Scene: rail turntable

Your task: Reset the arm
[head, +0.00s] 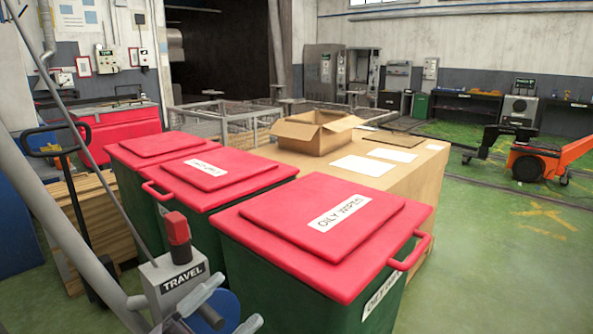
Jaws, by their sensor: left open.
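A grey box labelled TRAVEL (172,283) stands at the lower left of the head view. A red block-shaped part (178,229) with a darker collar stands upright on its top. I cannot tell for sure which part the task calls the arm. My left gripper (229,312) is at the bottom edge, just right of and below the box. Its pale fingers are apart, with a dark part and a blue round surface showing around them. Any contact with the box cannot be told. My right gripper is not in view.
Green bins with red lids (325,226) fill the middle, close to the gripper. A thin grey pole (85,145) slants down toward the box. A pallet jack handle (55,140) is at left. An open carton (312,130) sits behind. Green floor (500,270) is clear at right.

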